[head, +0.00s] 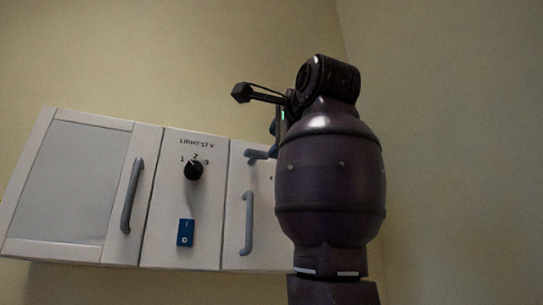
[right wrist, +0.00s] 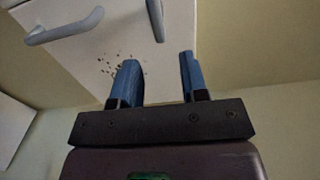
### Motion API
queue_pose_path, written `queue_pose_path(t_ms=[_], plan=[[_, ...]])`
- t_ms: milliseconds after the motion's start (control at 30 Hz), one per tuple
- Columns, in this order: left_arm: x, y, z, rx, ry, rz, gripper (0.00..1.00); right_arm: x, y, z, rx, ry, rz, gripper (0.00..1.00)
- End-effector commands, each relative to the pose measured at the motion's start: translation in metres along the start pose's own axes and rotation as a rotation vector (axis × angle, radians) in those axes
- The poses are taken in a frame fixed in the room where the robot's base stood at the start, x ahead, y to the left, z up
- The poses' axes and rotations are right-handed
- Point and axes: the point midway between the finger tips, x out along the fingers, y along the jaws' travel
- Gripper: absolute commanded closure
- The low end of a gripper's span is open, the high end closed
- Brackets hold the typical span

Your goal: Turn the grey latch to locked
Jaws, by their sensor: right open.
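The grey latch (head: 258,154) is on the upper part of the white cabinet's right-hand door, its visible part lying roughly level; my right arm hides its right end. In the right wrist view the latch (right wrist: 156,18) shows at the top edge, cut off by the frame. My right gripper (right wrist: 161,75) is open, with two blue fingers apart and nothing between them. In the head view only a bit of blue finger shows beside my arm, close to the latch. In the wrist view the fingertips are just below the latch, without visible contact. My left gripper is out of view.
The white cabinet (head: 154,254) carries a grey door handle (head: 247,222) below the latch, a black dial (head: 194,170), a blue switch (head: 185,233) and another grey handle (head: 132,196) at left. Dark marks (right wrist: 120,65) show on the door. A bare wall is at right.

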Motion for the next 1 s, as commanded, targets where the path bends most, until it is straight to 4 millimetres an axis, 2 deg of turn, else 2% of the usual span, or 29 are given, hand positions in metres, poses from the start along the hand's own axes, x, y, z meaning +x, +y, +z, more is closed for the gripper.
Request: queue_pose_path(t_ms=[100,300,1000], plan=[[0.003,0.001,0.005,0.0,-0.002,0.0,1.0,-0.018,0.001,-0.001,0.001,0.001,-0.002,0.59],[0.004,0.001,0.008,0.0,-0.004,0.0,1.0,-0.035,0.0,0.0,0.001,0.001,0.0,0.59],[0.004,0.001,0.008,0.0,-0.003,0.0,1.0,-0.037,0.0,0.0,0.001,0.001,0.001,0.59]])
